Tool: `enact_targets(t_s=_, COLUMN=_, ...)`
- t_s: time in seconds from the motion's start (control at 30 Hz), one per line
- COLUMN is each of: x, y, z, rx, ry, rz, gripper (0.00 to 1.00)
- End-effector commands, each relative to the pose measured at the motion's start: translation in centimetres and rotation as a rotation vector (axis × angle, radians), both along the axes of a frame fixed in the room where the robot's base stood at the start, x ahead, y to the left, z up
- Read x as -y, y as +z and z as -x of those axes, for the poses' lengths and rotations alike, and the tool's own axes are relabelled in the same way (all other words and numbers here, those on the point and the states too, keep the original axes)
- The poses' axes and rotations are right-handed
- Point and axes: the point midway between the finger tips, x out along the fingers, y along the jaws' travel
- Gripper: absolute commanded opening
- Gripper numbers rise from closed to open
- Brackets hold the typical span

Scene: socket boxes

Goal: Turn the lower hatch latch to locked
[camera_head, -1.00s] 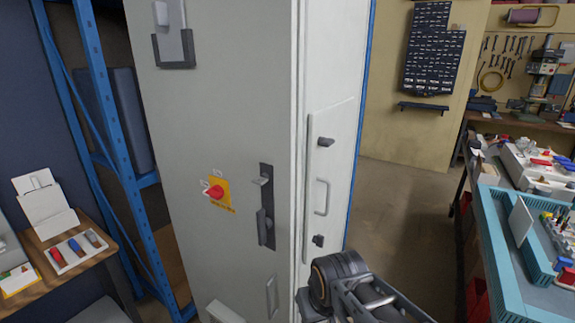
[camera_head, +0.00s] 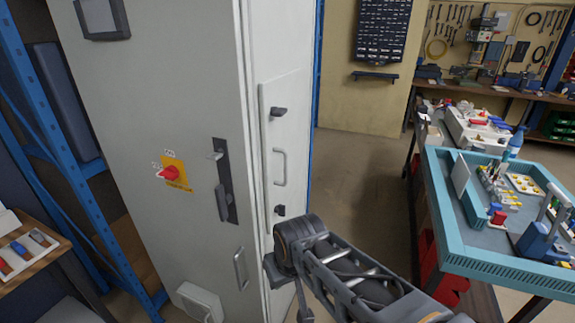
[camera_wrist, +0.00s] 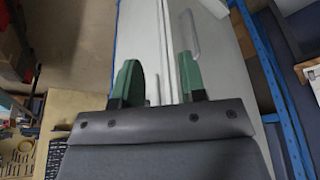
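The hatch (camera_head: 268,150) is a pale panel on the right side of the tall grey cabinet, seen at a steep angle. Its lower latch (camera_head: 279,210) is a small dark handle near the panel's bottom; its exact turn is too small to tell. The upper latch (camera_head: 278,111) is a dark handle sticking out to the right. A pale pull handle (camera_head: 281,167) is between them. My gripper (camera_wrist: 157,70) shows two green fingers spread apart with no latch between them. My arm is in front of the cabinet's lower right, below the lower latch; the fingers are not clear in the head view.
The cabinet front has a red rotary switch (camera_head: 169,173) and a dark lever handle (camera_head: 223,190). A blue rack (camera_head: 75,180) stands left. A teal-edged workbench (camera_head: 480,265) with parts stands right. Open floor (camera_head: 355,170) lies between cabinet and bench.

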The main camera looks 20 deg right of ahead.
Motion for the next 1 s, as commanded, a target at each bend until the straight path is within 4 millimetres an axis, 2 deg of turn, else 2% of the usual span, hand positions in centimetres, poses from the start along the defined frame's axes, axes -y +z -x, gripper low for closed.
enact_targets(t_s=0.13, x=3.7, y=-3.6, z=-0.1, rx=-0.099, ry=-0.152, rz=-0.01, gripper=0.38)
enact_targets(t_s=0.23, x=6.9, y=-7.0, z=-0.6, rx=-0.204, ry=-0.371, rz=-0.131, gripper=0.38)
enact_targets(t_s=0.33, x=9.2, y=-10.0, z=-1.3, rx=-0.328, ry=-0.696, rz=-0.393, gripper=0.38)
enact_targets(t_s=0.4, x=10.6, y=-11.5, z=-2.3, rx=-0.404, ry=-0.942, rz=-0.628, gripper=0.38)
enact_targets(t_s=0.47, x=11.9, y=-12.1, z=-3.6, rx=-0.46, ry=-1.142, rz=-0.853, gripper=0.38)
enact_targets(t_s=0.6, x=15.5, y=-11.3, z=-7.1, rx=-0.546, ry=-1.452, rz=-1.349, gripper=0.38)
enact_targets(t_s=0.7, x=17.9, y=-9.4, z=-9.2, rx=-0.594, ry=-1.541, rz=-1.645, gripper=0.38)
enact_targets(t_s=0.83, x=19.2, y=-6.0, z=-11.4, rx=-0.66, ry=-1.534, rz=-1.907, gripper=0.38)
enact_targets(t_s=0.9, x=19.6, y=-4.2, z=-12.0, rx=-0.691, ry=-1.51, rz=-2.002, gripper=0.38)
enact_targets(t_s=1.0, x=19.7, y=-2.8, z=-12.3, rx=-0.757, ry=-1.494, rz=-2.086, gripper=0.38)
